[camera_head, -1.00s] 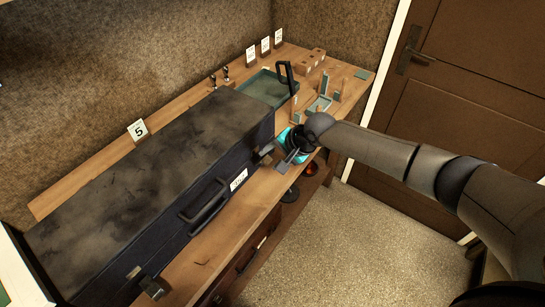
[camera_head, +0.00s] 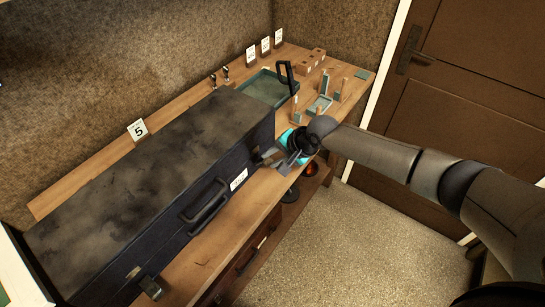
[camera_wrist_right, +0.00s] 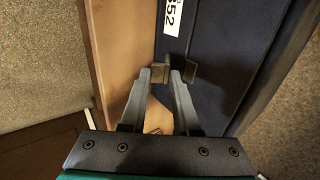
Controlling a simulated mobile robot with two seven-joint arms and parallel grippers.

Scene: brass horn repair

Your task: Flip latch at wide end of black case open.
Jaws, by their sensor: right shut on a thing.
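The long black case (camera_head: 140,190) lies closed on the workbench, with a handle (camera_head: 203,204) and a white label on its front. One latch (camera_head: 150,289) is on the front near the case's near end. Another latch (camera_wrist_right: 160,73) is on the front near its far end, partly hidden by my fingers in the head view. My right gripper (camera_head: 272,160) reaches in from the right at this far latch. In the wrist view the right gripper (camera_wrist_right: 161,76) has its fingertips closed around the latch's small dark piece. My left gripper is not in view.
A green tray (camera_head: 262,88) and small wooden and green stands (camera_head: 322,104) are on the bench behind my right gripper. A number card (camera_head: 138,130) stands behind the case. A bare wooden strip (camera_head: 215,242) runs along the bench front, with open floor (camera_head: 330,240) beyond.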

